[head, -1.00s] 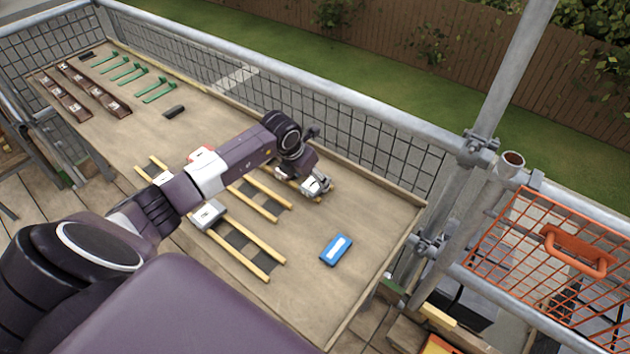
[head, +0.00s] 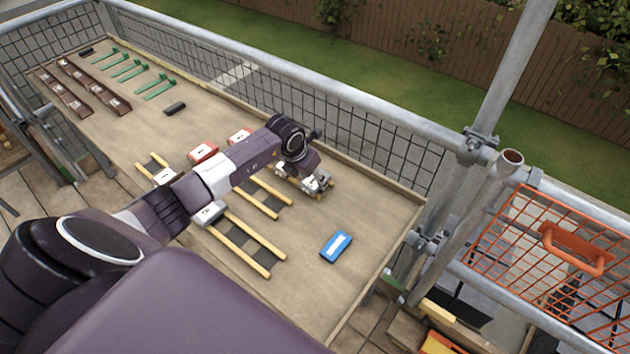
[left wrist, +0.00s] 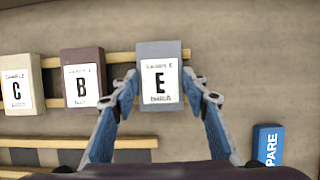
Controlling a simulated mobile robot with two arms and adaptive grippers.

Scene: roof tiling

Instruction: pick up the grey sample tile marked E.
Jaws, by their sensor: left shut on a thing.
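The grey sample tile marked E (left wrist: 160,78) shows in the left wrist view, with its white label facing the camera. It lies over the end of a wooden batten; I cannot tell whether it touches it. My left gripper (left wrist: 162,88) has one blue-grey finger at each side of the tile and is shut on it. In the head view my left gripper (head: 318,184) is low over the far battens on the right part of the table, and it largely hides the tile there. My right gripper is not in view.
Left of E are a brown tile marked B (left wrist: 84,84) and a cream tile marked C (left wrist: 20,86). A blue block (head: 336,246) lies near the table's right end. Red blocks (head: 203,151) stand behind my arm. A railing (head: 330,108) runs along the far edge.

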